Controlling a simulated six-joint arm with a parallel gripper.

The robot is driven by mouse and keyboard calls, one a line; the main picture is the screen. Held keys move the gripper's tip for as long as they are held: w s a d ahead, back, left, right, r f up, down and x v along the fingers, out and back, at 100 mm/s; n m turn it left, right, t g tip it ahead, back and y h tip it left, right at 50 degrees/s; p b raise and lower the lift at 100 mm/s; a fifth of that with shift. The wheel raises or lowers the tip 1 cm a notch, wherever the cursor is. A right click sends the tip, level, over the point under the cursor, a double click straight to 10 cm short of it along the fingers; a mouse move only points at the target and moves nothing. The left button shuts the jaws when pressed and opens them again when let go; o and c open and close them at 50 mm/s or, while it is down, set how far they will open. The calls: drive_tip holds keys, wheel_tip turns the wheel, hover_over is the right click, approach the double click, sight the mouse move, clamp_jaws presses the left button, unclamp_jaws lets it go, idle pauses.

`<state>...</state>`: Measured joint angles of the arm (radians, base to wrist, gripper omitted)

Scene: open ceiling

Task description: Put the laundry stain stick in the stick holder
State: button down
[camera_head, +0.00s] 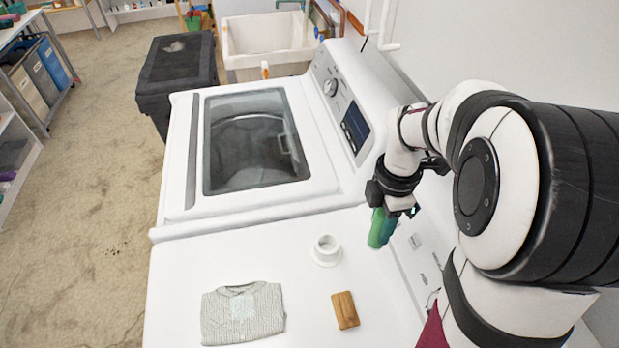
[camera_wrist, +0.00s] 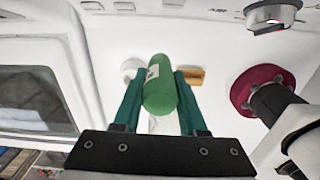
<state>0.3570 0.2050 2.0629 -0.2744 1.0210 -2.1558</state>
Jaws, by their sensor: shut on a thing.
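The laundry stain stick, a green cylinder with a small white label, is held in my gripper. It shows in the head view (camera_head: 376,228) and in the wrist view (camera_wrist: 160,98). My gripper (camera_head: 384,214) is shut on it, with a teal finger on each side in the wrist view (camera_wrist: 158,95). The stick is above the white machine top, right of and behind the holder. The stick holder, a small white round cup with a flange (camera_head: 327,250), stands on the machine top. In the wrist view the holder (camera_wrist: 131,68) is partly hidden behind the left finger.
A wooden block (camera_head: 345,310) lies in front of the holder. A folded grey knit garment (camera_head: 243,314) lies at the front left. The washer with its glass lid (camera_head: 257,140) is behind, and the control panel (camera_head: 352,120) rises on the right. The top around the holder is clear.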

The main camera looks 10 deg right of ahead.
approach(329, 235)
wheel_tip(329, 235, down, 2)
drive_tip(key=s, duration=0.2)
drive_tip(key=f, duration=0.2)
drive_tip(key=a+f, duration=0.1)
drive_tip(key=f, duration=0.1)
drive_tip(key=shift+f, duration=0.1)
drive_tip(key=shift+f, duration=0.1)
drive_tip(key=shift+c, duration=2.3)
unclamp_jaws()
drive_tip(key=shift+d, duration=0.1)
